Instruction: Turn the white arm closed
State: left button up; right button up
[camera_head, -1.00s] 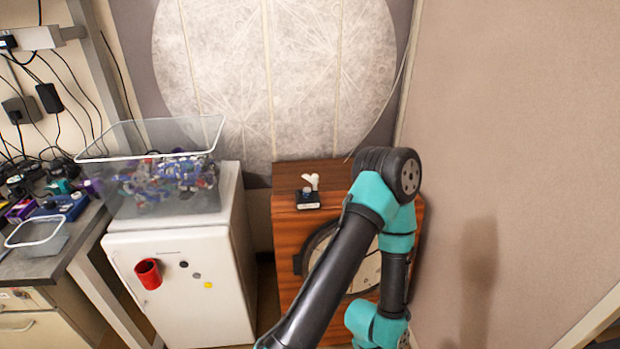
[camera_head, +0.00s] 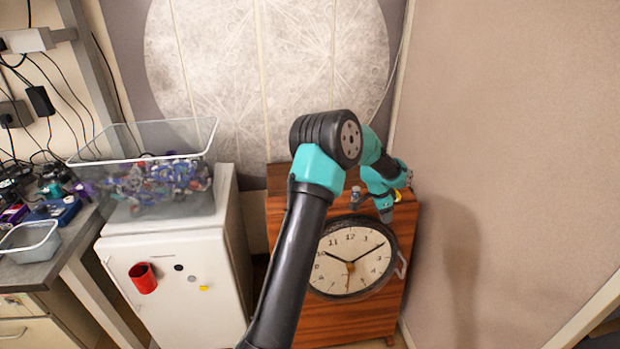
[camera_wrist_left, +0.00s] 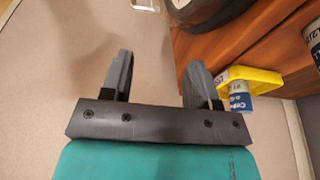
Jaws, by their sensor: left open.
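A wooden cabinet (camera_head: 345,320) carries a round clock face with a dark rim (camera_head: 352,258). A white arm (camera_head: 401,265) sticks out at the right of the clock rim; a white piece (camera_wrist_left: 145,4) shows at the top edge of the left wrist view, probably the same arm. My left gripper (camera_head: 386,214) is in front of the cabinet's upper right, above the white arm and apart from it. In the left wrist view, its fingers (camera_wrist_left: 158,75) are spread with nothing between them. My right gripper does not show.
A yellow tray (camera_wrist_left: 252,82) and a small blue-and-white can (camera_wrist_left: 240,97) are near the left gripper. A white fridge (camera_head: 190,285) bearing a clear bin of parts (camera_head: 150,208) stands left. A bare wall (camera_head: 510,130) is close on the right.

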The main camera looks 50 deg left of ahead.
pick_arm(q)
jog(key=s+a+r+m+g+y, duration=0.1)
jog(key=a+r, duration=0.4)
jog(key=a, duration=0.3)
jog(key=s+a+r, duration=0.2)
jog(key=a+r, duration=0.4)
jog(key=a, duration=0.3)
jog(key=s+a+r+m+g, duration=0.1)
jog(key=s+a+r, duration=0.7)
jog(key=a+r, duration=0.2)
jog(key=shift+s+r+g+y, duration=0.3)
jog(key=shift+s+r+g, duration=0.1)
jog(key=shift+r, duration=0.2)
jog(key=shift+a, duration=0.1)
notch_tip(320, 180, down, 18)
jog(key=shift+r, duration=0.25)
jog(key=c, duration=0.9)
